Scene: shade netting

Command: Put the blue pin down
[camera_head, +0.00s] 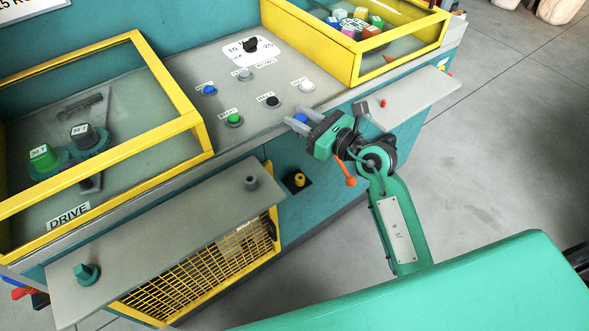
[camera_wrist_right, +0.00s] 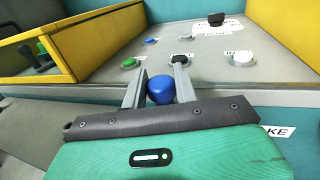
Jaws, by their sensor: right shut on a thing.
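The blue pin (camera_head: 300,118) is between the fingers of my right gripper (camera_head: 299,117), at the front edge of the sloped grey panel. In the right wrist view the rounded blue end of the pin (camera_wrist_right: 161,90) shows between the two grey fingers of the right gripper (camera_wrist_right: 159,76), which is shut on it. The rest of the pin is hidden by the gripper. Whether the pin touches the machine cannot be told. My left gripper is not in view.
A grey shelf (camera_head: 160,245) at lower left holds a grey peg (camera_head: 251,182) and a green knob (camera_head: 86,275), with bare room between. A smaller right shelf (camera_head: 425,97) has a small red piece (camera_head: 383,103). A yellow fitting (camera_head: 299,179) sits on the front.

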